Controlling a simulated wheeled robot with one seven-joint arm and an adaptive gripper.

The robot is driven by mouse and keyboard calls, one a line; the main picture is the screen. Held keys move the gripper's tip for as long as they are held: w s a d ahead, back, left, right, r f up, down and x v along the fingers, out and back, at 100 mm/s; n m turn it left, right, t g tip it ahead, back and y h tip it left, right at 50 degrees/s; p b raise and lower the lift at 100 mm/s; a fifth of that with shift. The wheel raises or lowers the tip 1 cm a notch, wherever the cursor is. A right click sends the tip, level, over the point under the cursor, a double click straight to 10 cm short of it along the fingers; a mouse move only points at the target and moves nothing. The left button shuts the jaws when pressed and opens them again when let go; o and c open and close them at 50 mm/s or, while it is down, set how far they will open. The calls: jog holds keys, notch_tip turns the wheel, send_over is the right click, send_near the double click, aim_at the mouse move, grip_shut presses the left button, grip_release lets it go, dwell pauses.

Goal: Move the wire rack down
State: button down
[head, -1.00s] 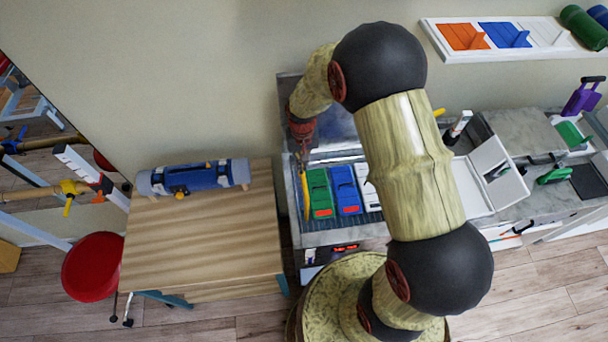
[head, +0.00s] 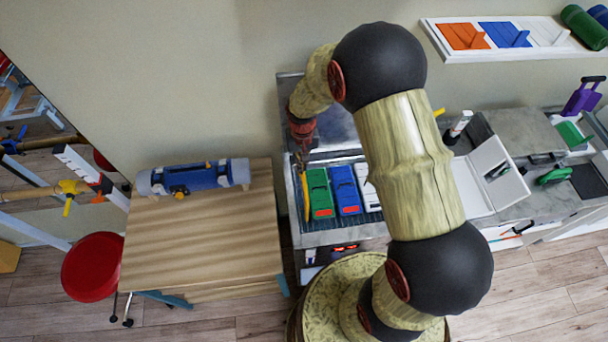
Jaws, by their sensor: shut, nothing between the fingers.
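The wire rack (head: 371,216) shows as a dark grille in the metal unit to the right of the wooden table, mostly covered. A green pack (head: 319,192), a blue pack (head: 344,189) and a white pack (head: 367,182) stand side by side on it. A yellow handle-like bar (head: 305,197) runs along its left side. My gripper (head: 302,160) is shut and empty, pointing down at the far left of the rack, close to the upper end of the yellow bar. Whether it touches the bar cannot be seen. My arm hides the rack's right part.
A wooden table (head: 215,235) with a blue roll-shaped device (head: 195,177) stands to the left, beside a red stool (head: 92,265). A white open-lidded box (head: 490,175) and a grey counter lie right of my arm. A wall shelf (head: 520,52) hangs above.

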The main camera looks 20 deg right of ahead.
jog(key=shift+f+b, duration=0.8)
jog(key=shift+f, duration=0.8)
jog(key=shift+r, duration=0.1)
notch_tip(320, 180, up, 9)
jog(key=p, duration=0.4)
jog(key=shift+p, duration=0.35)
dwell(1.2)
